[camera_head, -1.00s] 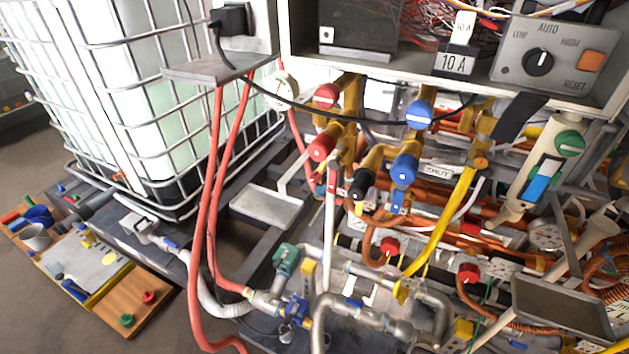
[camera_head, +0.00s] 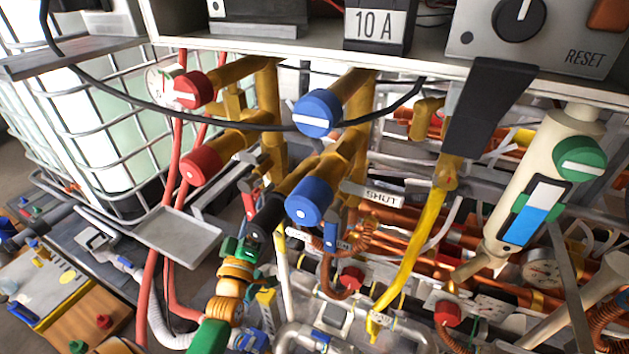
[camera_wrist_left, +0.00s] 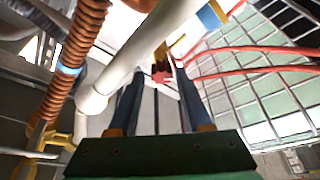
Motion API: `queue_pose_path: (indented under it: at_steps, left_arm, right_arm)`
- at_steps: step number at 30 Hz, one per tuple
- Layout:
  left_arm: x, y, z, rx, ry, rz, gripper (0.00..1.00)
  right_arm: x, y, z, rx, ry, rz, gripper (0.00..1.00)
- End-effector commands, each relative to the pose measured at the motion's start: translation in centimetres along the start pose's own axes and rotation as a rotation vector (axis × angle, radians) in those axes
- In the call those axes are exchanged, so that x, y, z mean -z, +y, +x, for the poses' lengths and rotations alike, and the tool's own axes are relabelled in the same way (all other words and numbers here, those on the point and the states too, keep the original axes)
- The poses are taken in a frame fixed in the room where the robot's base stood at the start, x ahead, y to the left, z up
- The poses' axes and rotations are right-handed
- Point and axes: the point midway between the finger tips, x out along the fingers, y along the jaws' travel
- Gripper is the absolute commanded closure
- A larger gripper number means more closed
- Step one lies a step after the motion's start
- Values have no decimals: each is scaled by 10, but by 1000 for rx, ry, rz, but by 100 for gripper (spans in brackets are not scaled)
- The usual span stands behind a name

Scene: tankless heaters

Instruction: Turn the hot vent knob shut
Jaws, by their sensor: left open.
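Two red knobs are on the left of the valve group: an upper one (camera_head: 193,90) with a white stripe and a lower one (camera_head: 203,164). I cannot tell from any label which is the hot vent knob. My left gripper (camera_head: 243,246) is low in the middle, below the lower red knob and apart from both. In the left wrist view its fingers are open with nothing held, and a small red part (camera_wrist_left: 160,76) shows beyond and between the tips. My right gripper is not seen.
Blue knobs (camera_head: 318,113) are right of the red ones. A black cable (camera_head: 130,98) hangs across the pipes near the upper red knob. The control box edge (camera_head: 400,68) overhangs above. A grey tray (camera_head: 180,232) is left of my gripper.

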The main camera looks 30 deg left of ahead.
Motion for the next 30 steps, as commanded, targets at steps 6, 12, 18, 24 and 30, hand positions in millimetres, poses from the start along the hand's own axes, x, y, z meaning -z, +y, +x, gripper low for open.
queue_pose_path:
  at_steps: [6,12,18,24,30]
  left_arm:
    - [3,3,26,-5,6,-3,48]
    - [1,2,62,-4,1,-1,48]
    - [0,1,72,-1,-1,0,48]
    - [0,1,72,0,-1,0,67]
    - [0,1,71,0,-2,0,100]
  right_arm:
    - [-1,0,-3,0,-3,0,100]
    - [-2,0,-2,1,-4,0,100]
    - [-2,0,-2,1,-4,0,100]
    - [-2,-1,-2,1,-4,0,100]
    - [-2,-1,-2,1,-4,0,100]
